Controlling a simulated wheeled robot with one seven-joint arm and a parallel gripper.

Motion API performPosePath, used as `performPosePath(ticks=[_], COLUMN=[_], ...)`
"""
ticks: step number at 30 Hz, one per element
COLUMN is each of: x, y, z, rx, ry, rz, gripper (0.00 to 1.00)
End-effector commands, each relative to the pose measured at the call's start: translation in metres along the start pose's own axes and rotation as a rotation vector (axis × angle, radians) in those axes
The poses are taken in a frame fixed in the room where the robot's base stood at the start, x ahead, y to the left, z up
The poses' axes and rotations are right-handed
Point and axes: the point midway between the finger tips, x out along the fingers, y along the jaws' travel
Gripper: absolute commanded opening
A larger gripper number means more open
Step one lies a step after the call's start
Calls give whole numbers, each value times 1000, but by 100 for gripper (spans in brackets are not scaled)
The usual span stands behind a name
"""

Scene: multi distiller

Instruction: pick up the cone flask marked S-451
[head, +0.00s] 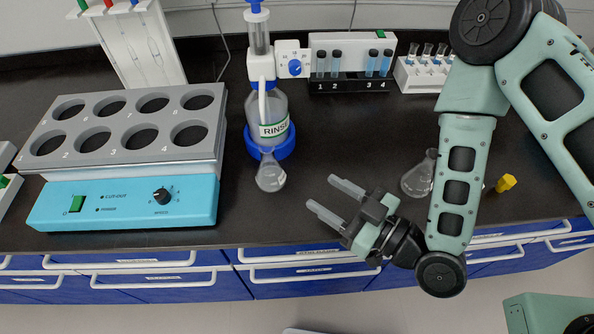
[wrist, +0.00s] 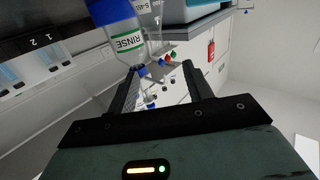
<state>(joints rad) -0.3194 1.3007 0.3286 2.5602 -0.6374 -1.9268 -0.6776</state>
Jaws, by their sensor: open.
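A clear cone flask (head: 270,175) stands on the dark bench just in front of the rinse bottle, close to the bench's front edge. In the wrist view a clear flask (wrist: 155,22) shows beside the rinse bottle at the top edge, with a partly cut-off label that seems to begin "S-4". A second clear cone flask (head: 416,178) stands to the right, partly behind my arm; its marking cannot be read. My gripper (head: 321,192) is open and empty, right of the first flask and apart from it. Its fingers (wrist: 162,70) point toward the flask's side of the bench.
The rinse bottle (head: 267,115) stands in a blue base behind the first flask. A grey and blue heating block (head: 130,202) lies to the left. Vial racks (head: 350,84) stand at the back. A yellow piece (head: 506,183) lies at right. The bench between the flasks is clear.

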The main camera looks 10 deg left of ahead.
Motion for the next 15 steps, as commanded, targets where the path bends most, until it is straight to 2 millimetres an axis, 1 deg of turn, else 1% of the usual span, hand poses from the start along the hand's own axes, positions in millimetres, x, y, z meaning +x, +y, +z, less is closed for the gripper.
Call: performPosePath(ticks=[3, 7, 12, 15], x=[-4, 3, 20, 42], y=[2, 2, 2, 4], z=[1, 2, 3, -2], rx=[13, 9, 9, 10], ry=[33, 43, 45, 46], rz=[27, 29, 29, 32], gripper=[51, 51, 51, 51])
